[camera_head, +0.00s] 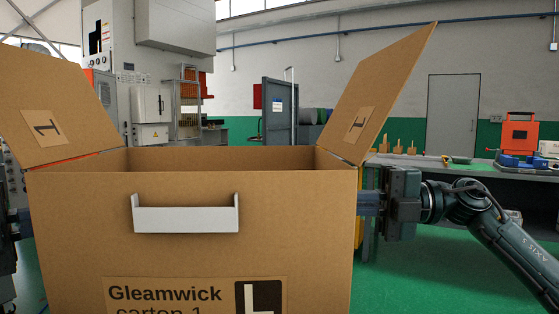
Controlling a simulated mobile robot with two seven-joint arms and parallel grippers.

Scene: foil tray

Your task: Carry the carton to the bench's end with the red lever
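The brown carton (190,260) fills the left and middle of the head view, close to me and upright. Its two side flaps stand up and lean outward. A white handle piece and a label reading "Gleamwick carton 1" are on its front. My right gripper (369,203) is at the carton's right side, its fingertips hidden behind the carton's edge. My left gripper (20,223) is at the left side, mostly hidden. Whether the fingers grip anything does not show. The bench (500,176) stands at the right, behind my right arm.
An orange-red case-like object (517,133) and a blue device (520,161) are on the bench's right part, with several small wooden pieces (398,147) at its left. Green floor (420,275) is open at the right. Machine cabinets (165,80) stand behind the carton.

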